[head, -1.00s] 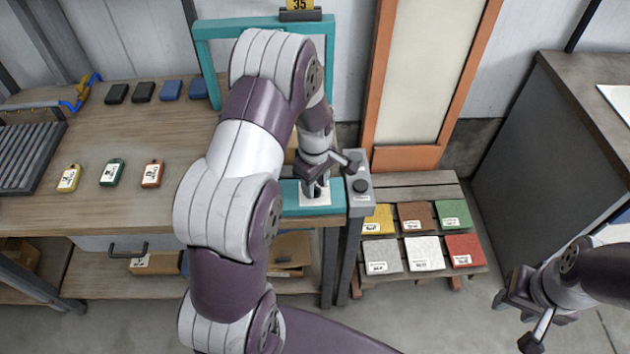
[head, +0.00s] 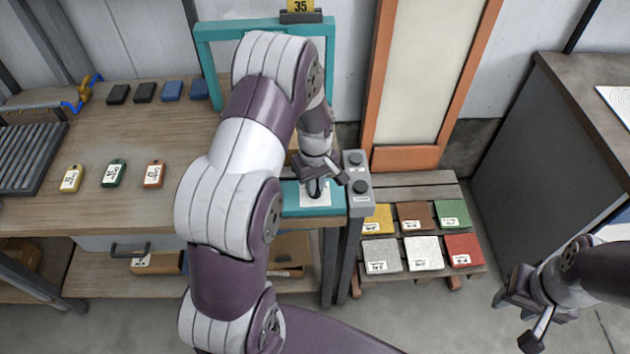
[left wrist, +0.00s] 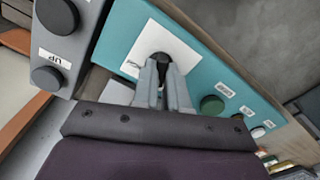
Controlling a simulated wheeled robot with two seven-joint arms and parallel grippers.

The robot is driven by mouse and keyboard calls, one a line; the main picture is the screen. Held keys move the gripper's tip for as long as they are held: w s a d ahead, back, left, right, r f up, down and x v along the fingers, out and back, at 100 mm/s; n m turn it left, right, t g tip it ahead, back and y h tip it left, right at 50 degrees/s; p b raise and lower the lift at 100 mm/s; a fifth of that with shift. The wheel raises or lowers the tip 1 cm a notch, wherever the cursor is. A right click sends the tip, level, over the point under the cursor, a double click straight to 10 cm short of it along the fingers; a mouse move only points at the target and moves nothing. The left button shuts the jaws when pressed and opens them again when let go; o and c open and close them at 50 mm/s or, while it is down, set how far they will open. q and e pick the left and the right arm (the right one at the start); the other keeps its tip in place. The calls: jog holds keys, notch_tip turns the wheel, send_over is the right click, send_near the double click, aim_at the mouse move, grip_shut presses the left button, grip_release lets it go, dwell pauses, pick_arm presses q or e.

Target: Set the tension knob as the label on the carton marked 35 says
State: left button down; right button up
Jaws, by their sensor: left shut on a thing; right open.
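My left gripper (head: 316,183) points down at the teal front panel (head: 296,208) of the bench frame. In the left wrist view its fingers (left wrist: 162,78) are shut on a black knob (left wrist: 166,60). The knob sits on a white plate (left wrist: 186,47), whose markings are mostly hidden or too small to read. The plate also shows in the head view (head: 315,200). A yellow sign reading 35 (head: 300,6) stands on top of the teal frame. No carton label is readable. My right gripper (head: 516,312) is open and empty at the lower right.
A grey box with two black buttons (head: 358,197) stands right beside the panel. A green button (left wrist: 212,105) is near the knob. Coloured sample slabs (head: 424,252) lie on a low rack. Cardboard boxes (head: 155,263) lie underneath.

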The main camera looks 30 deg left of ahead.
pick_arm(q)
jog(key=shift+w+r+m+p, duration=0.1)
jog(key=shift+m+p, duration=0.3)
jog(key=shift+m, duration=1.9)
jog(key=c, duration=1.2)
grip_release()
jog(key=shift+o, duration=0.2)
notch_tip(320, 180, up, 13)
jog(key=b, duration=0.1)
jog(key=shift+f, duration=0.2)
